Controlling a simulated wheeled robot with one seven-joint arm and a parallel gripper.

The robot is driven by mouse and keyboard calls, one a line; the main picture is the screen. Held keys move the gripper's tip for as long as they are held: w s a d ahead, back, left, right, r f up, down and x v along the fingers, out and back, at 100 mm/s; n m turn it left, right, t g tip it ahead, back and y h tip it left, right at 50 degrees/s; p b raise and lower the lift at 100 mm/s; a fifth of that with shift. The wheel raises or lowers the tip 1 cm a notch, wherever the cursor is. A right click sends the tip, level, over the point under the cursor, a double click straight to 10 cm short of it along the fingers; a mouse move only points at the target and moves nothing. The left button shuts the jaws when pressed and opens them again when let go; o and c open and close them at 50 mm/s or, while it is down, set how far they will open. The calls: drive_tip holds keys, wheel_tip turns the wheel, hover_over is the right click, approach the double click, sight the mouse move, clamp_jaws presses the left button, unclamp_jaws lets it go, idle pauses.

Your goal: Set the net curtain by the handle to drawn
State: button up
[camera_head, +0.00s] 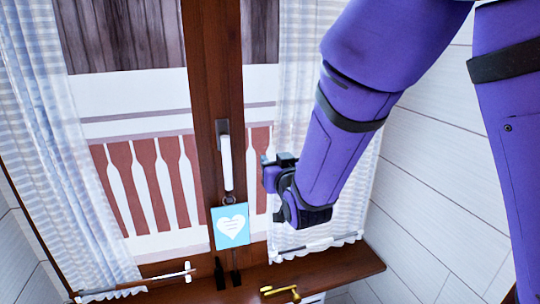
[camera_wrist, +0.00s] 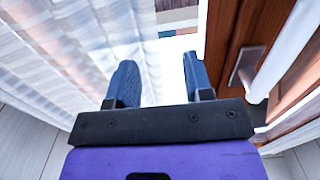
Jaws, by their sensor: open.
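A pale net curtain (camera_head: 325,205) hangs at the right side of the window, partly hidden behind my arm. In the wrist view the net curtain (camera_wrist: 75,60) fills the left side. Another checked net curtain (camera_head: 65,160) hangs at the left. A long white handle (camera_head: 226,162) sits upright on the brown middle window post; in the wrist view the handle (camera_wrist: 285,50) is at right. My gripper (camera_head: 270,172) is in front of the window, between handle and right curtain. Its blue fingers (camera_wrist: 160,85) are apart with nothing between them.
A blue tag with a white heart (camera_head: 231,225) hangs below the handle. A brown wooden sill (camera_head: 330,268) runs below the window. A brass handle (camera_head: 283,292) shows at the bottom. A thin white rod (camera_head: 165,276) crosses the lower left. White plank wall (camera_head: 430,160) stands at right.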

sight(271, 156)
drive_tip(key=shift+x, duration=2.35)
